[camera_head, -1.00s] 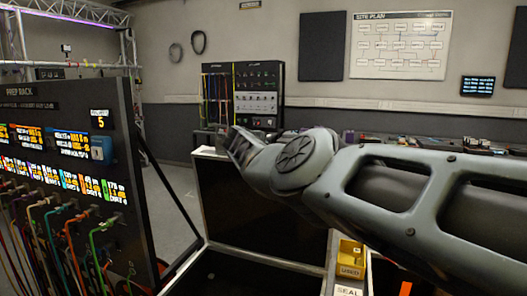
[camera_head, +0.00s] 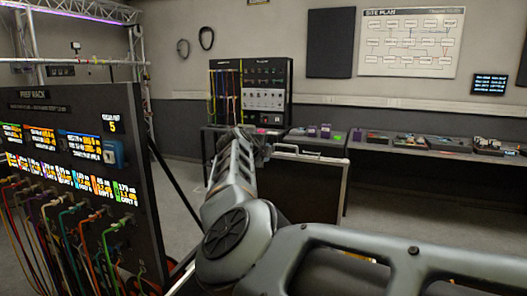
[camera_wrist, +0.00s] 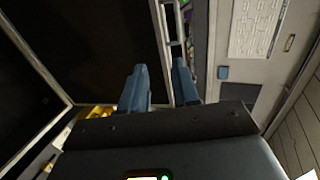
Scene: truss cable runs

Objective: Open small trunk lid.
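The small trunk's lid (camera_head: 300,183) stands raised, a dark panel with a pale metal edge, beyond my arm in the head view. In the wrist view the lid's dark face (camera_wrist: 95,40) fills the upper left, and its pale edge runs up from near the fingers. My gripper (camera_wrist: 160,72) is open, its two blue-grey fingers apart, one on each side of that edge line. I cannot tell whether they touch it. In the head view the gripper is beside the lid's upper left corner, its fingers not clear. The trunk body is mostly hidden by my arm.
The prep rack (camera_head: 75,190) with several coloured cables stands close on the left. A long bench (camera_head: 430,150) with small items runs along the back wall, with a cable panel (camera_head: 250,92) at its left. Some grey floor shows between rack and trunk.

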